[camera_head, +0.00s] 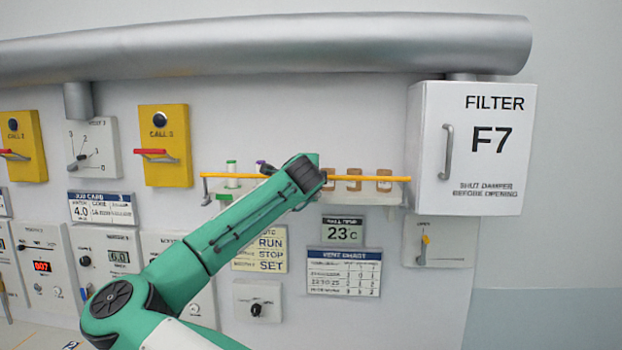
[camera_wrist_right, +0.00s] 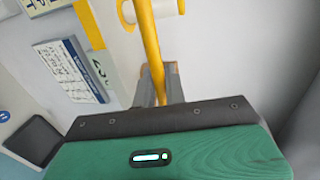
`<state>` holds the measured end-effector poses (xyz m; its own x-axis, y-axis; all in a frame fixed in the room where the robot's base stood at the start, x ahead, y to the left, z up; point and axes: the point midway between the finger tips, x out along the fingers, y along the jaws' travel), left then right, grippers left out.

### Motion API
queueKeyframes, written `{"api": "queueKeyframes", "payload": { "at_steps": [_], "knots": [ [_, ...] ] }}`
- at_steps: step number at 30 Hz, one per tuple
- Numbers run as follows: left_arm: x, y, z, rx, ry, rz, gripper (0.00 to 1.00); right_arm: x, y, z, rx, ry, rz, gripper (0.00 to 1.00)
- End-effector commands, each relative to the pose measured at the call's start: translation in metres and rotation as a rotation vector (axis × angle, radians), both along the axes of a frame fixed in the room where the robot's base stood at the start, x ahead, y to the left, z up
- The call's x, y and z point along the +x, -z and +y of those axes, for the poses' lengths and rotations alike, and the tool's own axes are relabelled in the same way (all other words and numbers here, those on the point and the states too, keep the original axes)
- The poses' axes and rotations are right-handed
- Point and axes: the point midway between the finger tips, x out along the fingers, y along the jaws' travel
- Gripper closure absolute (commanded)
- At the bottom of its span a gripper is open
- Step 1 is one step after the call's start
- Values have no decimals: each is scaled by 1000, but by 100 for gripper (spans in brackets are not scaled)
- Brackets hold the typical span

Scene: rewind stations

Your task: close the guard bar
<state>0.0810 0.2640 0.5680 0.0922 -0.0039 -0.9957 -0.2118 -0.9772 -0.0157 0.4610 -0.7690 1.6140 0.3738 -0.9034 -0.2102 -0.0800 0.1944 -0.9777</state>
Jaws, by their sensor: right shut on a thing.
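The guard bar (camera_head: 245,176) is a thin yellow rod. It lies roughly level across the front of a small shelf (camera_head: 375,195), from a grey bracket at the left to the shelf's right end. My right gripper (camera_wrist_right: 159,90) is shut on the bar; in the right wrist view the yellow bar (camera_wrist_right: 148,40) runs between its two grey fingers. In the head view my green forearm reaches the middle of the bar and hides that stretch and the fingertips. My left gripper is not in view.
A white FILTER F7 cabinet (camera_head: 440,130) juts out at right. A grey pipe (camera_head: 270,45) runs above. Signs, including a 23 C display (camera_head: 343,232), hang below the shelf.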

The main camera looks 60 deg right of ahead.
Motion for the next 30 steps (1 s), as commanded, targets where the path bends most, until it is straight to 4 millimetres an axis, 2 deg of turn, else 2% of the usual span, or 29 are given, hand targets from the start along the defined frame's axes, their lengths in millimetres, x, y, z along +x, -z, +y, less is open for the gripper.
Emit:
{"api": "queueKeyframes", "payload": {
  "at_steps": [8, 9, 12, 23, 26, 30],
  "knots": [
    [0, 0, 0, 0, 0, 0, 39, 0, -2, 0, -3, 0, -1, 100],
    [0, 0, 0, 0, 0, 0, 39, 0, -2, 0, -4, 0, -2, 86],
    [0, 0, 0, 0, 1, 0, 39, 0, -2, 0, -3, 0, -1, 71],
    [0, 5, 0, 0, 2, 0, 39, -1, 0, 5, -2, -1, 0, 71],
    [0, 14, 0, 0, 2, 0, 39, -6, -1, 16, -3, -1, -3, 71],
    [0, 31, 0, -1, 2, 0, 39, -16, -5, 42, -4, -3, -4, 71]
  ]
}}
